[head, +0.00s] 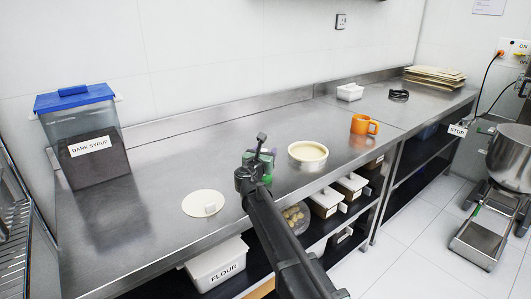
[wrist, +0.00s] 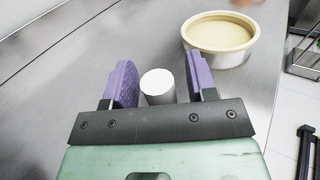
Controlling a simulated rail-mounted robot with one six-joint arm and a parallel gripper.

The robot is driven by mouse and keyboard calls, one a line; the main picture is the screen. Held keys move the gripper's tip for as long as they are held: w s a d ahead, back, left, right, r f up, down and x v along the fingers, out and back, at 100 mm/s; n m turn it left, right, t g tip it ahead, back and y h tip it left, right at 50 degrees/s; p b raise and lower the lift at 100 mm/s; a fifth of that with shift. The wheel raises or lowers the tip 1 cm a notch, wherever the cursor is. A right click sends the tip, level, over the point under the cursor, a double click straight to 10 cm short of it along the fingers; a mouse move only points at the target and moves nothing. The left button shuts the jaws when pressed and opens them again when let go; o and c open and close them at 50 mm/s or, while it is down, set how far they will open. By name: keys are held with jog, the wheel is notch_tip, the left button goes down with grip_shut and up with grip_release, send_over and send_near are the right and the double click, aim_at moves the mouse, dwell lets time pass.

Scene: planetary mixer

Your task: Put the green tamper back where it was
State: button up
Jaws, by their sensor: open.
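My gripper (head: 262,160) is over the steel counter, left of the cream-filled bowl, and my own arm partly covers that area in the head view. In the wrist view its two purple fingers (wrist: 160,85) are open. A pale grey-white cylinder (wrist: 158,84) stands upright between them, with a visible gap on the right and a very narrow one on the left. No green shows on this cylinder, so I cannot tell whether it is the tamper.
The cream-filled bowl (head: 308,154) is close to the gripper's right. An orange mug (head: 360,125) stands farther right. A blue-lidded syrup bin (head: 84,130) stands at the far left.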

jog(key=v, duration=1.2)
jog(key=s+d+f+m+g+h, duration=0.1)
jog(key=s+d+f+m+g, duration=0.2)
jog(key=d+m, duration=0.35)
jog(key=s+d+f+m+g+h, duration=0.1)
jog(key=s+d+f+m+g, duration=0.15)
jog(key=d+m, duration=0.4)
jog(key=s+d+f+m+g+h, duration=0.15)
jog(key=d+f+m+g, duration=0.25)
jog(key=d, duration=0.4)
jog(key=s+d+f+m+g+y, duration=0.2)
jog(key=s+f+m+g+y, duration=0.2)
jog(key=s+m, duration=0.4)
jog(key=s+d+f+m+g+y, duration=0.3)
jog(key=s+m+g+y, duration=0.1)
jog(key=s+m, duration=0.4)
jog(key=s, duration=0.2)
jog(key=shift+s+f, duration=0.35)
